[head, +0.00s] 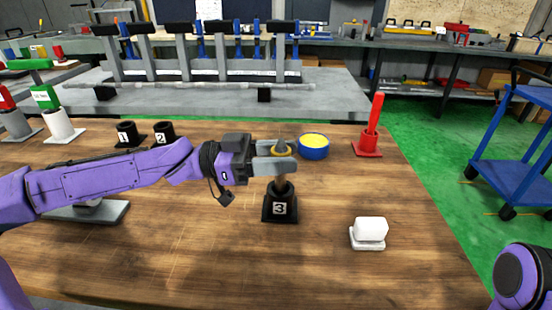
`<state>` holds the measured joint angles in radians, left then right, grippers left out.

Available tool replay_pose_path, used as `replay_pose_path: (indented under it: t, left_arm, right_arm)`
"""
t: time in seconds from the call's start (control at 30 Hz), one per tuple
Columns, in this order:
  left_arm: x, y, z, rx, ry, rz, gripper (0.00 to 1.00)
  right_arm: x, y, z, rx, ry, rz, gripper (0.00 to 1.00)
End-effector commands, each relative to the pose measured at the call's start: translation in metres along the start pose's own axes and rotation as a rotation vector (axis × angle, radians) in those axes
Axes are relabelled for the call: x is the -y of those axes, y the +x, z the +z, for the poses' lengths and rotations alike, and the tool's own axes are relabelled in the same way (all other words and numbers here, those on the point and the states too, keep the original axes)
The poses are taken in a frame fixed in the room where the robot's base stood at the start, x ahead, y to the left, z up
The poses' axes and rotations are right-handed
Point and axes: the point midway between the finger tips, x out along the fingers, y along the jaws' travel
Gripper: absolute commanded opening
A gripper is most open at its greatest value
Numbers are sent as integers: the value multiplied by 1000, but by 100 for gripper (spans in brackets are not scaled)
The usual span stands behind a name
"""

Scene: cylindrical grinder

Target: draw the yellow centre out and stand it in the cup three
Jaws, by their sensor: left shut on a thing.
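My right gripper is not in view; only a purple part of my right arm shows at the lower right.
Cups one (127,135) and two (163,133) stand at the back left. A red post on a base (369,135) and a white block (369,230) stand to the right.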

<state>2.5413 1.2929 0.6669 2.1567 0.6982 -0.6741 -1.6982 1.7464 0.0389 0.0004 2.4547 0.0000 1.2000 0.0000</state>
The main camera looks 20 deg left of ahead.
Motion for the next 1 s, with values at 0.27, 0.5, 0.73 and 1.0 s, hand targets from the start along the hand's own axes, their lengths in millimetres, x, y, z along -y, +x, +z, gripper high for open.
replay_pose_path:
  t: [0.27,0.5,0.73,1.0]
  left_arm:
    - [0,0,-1,-1,2,0,6]
    - [5,0,1,2,-8,3,6]
    - [12,1,2,5,-23,6,6]
    - [13,1,4,6,-24,5,6]
  right_arm:
    - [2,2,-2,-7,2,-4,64]
    - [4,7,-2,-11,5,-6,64]
    - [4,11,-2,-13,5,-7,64]
    - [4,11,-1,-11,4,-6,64]
